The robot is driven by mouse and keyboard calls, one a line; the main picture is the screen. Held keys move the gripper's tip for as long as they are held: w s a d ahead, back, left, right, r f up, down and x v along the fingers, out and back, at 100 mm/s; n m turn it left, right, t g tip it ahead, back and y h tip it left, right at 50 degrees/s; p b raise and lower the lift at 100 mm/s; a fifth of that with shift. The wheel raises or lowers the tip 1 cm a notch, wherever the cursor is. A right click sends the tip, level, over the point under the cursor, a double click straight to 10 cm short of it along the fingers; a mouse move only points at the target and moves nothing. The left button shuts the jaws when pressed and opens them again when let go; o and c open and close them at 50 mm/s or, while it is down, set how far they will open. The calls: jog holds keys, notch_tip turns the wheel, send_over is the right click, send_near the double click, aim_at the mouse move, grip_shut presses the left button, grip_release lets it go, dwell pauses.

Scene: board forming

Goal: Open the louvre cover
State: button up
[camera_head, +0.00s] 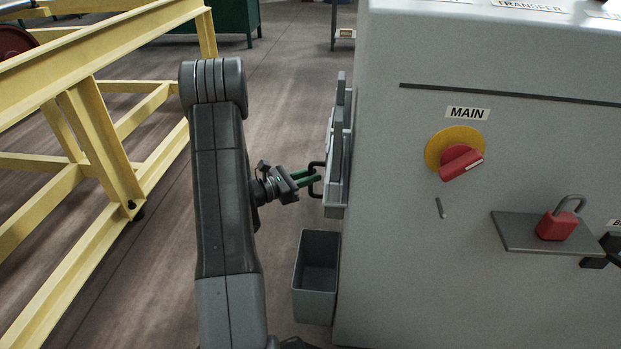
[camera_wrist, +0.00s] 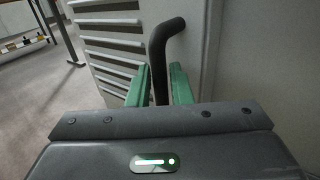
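The louvre cover is a pale slatted panel on the left side of the grey cabinet. It is edge-on in the head view (camera_head: 336,150) and shows its slats in the wrist view (camera_wrist: 112,47). It looks closed against its housing. A black bent handle (camera_head: 312,182) stands out from it, also in the wrist view (camera_wrist: 157,62). My gripper (camera_head: 316,174) is at the handle, its green fingers one on each side of the bar in the wrist view (camera_wrist: 159,72). The gaps look very narrow; whether both fingers touch the bar is unclear.
The grey cabinet (camera_head: 420,230) fills the right, with a red MAIN knob (camera_head: 460,161) and a red padlock (camera_head: 558,222) on a small shelf. A grey open bin (camera_head: 316,278) is below the cover. A yellow frame (camera_head: 100,140) stands left; floor lies between.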

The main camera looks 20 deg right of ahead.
jog(key=shift+d, duration=0.3)
grip_shut()
